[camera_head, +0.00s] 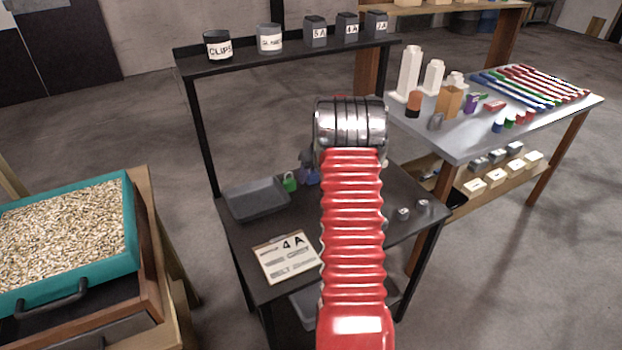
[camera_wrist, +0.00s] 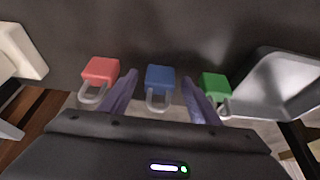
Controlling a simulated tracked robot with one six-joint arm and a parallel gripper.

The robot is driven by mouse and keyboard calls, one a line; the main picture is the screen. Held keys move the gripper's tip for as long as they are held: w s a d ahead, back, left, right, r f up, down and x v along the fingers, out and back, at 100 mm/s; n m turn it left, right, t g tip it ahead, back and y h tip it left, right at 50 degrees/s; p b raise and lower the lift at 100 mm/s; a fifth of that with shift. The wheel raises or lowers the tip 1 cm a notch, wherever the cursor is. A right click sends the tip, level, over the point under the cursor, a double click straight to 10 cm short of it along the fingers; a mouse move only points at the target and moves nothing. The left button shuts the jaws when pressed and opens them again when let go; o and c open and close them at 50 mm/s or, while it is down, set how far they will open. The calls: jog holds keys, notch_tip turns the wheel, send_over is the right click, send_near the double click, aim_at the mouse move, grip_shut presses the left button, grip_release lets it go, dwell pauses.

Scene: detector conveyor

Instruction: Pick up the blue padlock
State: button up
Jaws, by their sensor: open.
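The blue padlock (camera_wrist: 160,78) lies between the two purple fingers of my open gripper (camera_wrist: 160,82) in the wrist view, its grey shackle toward my wrist. The fingers sit on either side of it, with a visible gap to each; I cannot tell the gap in depth. A red padlock (camera_wrist: 99,71) is just left of the left finger, and a green padlock (camera_wrist: 215,86) is just right of the right finger. In the head view the green padlock (camera_head: 289,183) shows on the dark bench, while my arm mostly covers the gripper and the area around the blue padlock.
A grey tray (camera_wrist: 285,82) is beside the green padlock; it also shows in the head view (camera_head: 240,205). A clipboard marked 4A (camera_head: 287,258) lies toward the bench front. A shelf (camera_head: 290,55) with labelled cups spans the bench's back. A grey table (camera_head: 455,140) stands right.

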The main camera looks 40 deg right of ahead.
jog(key=shift+w+f, duration=0.1)
jog(key=shift+f, duration=0.15)
jog(key=shift+c, duration=0.4)
jog(key=c, duration=1.1)
